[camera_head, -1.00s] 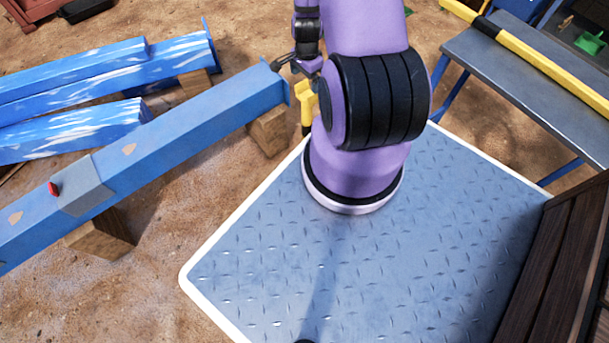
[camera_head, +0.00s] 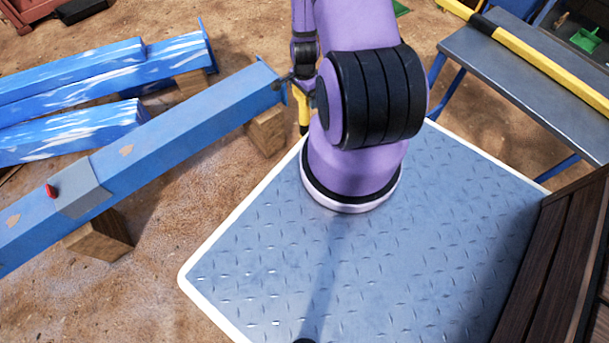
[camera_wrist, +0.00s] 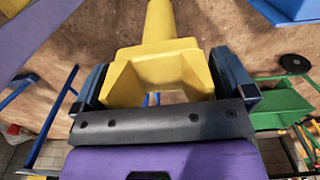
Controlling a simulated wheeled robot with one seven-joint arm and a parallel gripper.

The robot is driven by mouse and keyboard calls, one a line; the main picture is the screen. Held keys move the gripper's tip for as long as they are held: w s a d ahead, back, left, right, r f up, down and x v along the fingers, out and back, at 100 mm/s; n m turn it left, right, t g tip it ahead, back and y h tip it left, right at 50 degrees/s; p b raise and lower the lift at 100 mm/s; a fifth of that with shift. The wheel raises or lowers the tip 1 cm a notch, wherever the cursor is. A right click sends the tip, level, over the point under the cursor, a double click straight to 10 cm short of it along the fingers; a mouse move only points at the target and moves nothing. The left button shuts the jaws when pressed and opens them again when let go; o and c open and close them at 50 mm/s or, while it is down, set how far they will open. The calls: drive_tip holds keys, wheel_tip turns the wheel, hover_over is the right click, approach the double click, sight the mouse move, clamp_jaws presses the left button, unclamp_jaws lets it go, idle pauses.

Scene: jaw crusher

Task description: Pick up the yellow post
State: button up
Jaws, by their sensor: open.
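The yellow post (camera_wrist: 158,65) has a narrow stem running to the top of the wrist view and a wider, angular part near my gripper. My gripper (camera_wrist: 163,80) is open, with one finger on each side of this wider part. I cannot tell whether either finger touches it. In the head view, the lower part of the yellow post (camera_head: 302,113) shows just left of my purple arm, beside the end of a blue beam. Its upper part is hidden by my arm and gripper.
The long blue beam (camera_head: 150,140) rests on wooden blocks (camera_head: 100,236) at left. Other blue beams (camera_head: 100,80) lie behind it. A grey table (camera_head: 490,60) with a yellow-and-black bar (camera_head: 540,62) stands at right. Dirt ground shows between them.

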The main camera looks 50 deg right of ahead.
drive_tip(key=c, duration=1.7)
drive_tip(key=shift+c, duration=0.6)
drive_tip(key=shift+r, duration=0.1)
